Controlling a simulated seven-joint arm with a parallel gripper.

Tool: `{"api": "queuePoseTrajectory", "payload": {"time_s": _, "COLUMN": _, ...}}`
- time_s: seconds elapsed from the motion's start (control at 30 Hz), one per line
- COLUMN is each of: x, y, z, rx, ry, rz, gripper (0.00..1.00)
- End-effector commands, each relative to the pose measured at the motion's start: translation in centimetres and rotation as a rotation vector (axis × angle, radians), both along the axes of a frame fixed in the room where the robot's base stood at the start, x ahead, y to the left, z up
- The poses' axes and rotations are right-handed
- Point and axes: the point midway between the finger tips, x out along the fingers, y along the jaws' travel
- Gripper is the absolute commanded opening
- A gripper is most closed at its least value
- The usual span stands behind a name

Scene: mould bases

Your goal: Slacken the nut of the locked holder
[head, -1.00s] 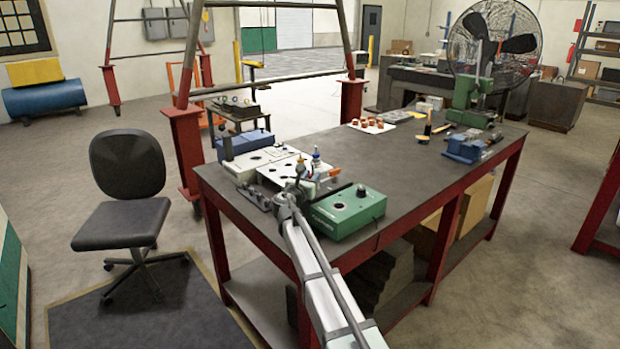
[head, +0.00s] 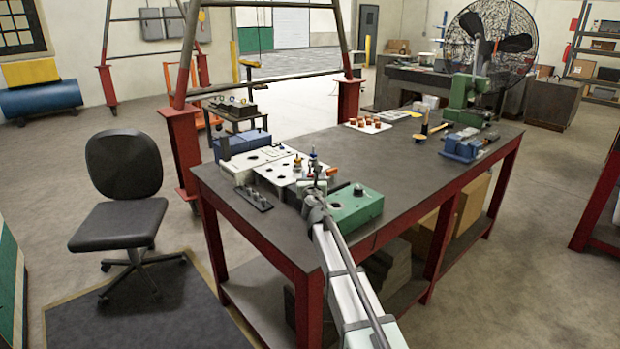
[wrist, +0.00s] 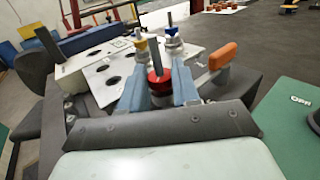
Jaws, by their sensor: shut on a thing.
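My gripper (wrist: 160,90) has its blue fingers on either side of a red nut (wrist: 158,82) with a grey stem rising from it. It is shut on this nut. In the head view my gripper (head: 314,188) is low over the front part of the bench, left of the green box. Just beyond the fingers stand a holder with a yellow nut (wrist: 141,43) and one with a blue nut (wrist: 171,31), both upright. An orange handle (wrist: 222,55) lies to the right of the fingers. The red nut's lower part and seat are hidden.
A white plate with round holes (head: 273,174) lies left of my gripper. The green box (head: 352,208) is close on the right. A dark strip with several knobs (head: 253,199) lies at the bench's left edge. The bench middle (head: 385,165) is clear.

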Motion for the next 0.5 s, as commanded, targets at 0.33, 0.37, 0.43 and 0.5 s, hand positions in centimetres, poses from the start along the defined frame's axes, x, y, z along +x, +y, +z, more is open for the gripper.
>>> {"api": "queuePoseTrajectory", "payload": {"time_s": 0.33, "x": 0.09, "y": 0.01, "z": -0.05, "rx": 0.0, "ry": 0.001, "rz": 0.0, "gripper": 0.35}}
{"api": "queuePoseTrajectory", "payload": {"time_s": 0.37, "x": 0.09, "y": 0.01, "z": -0.05, "rx": 0.0, "ry": 0.001, "rz": 0.0, "gripper": 0.37}}
{"api": "queuePoseTrajectory", "payload": {"time_s": 0.43, "x": 0.08, "y": 0.01, "z": -0.04, "rx": 0.0, "ry": 0.001, "rz": 0.0, "gripper": 0.44}}
{"api": "queuePoseTrajectory", "payload": {"time_s": 0.5, "x": 0.06, "y": 0.01, "z": -0.03, "rx": 0.0, "ry": 0.0, "rz": 0.0, "gripper": 0.51}}
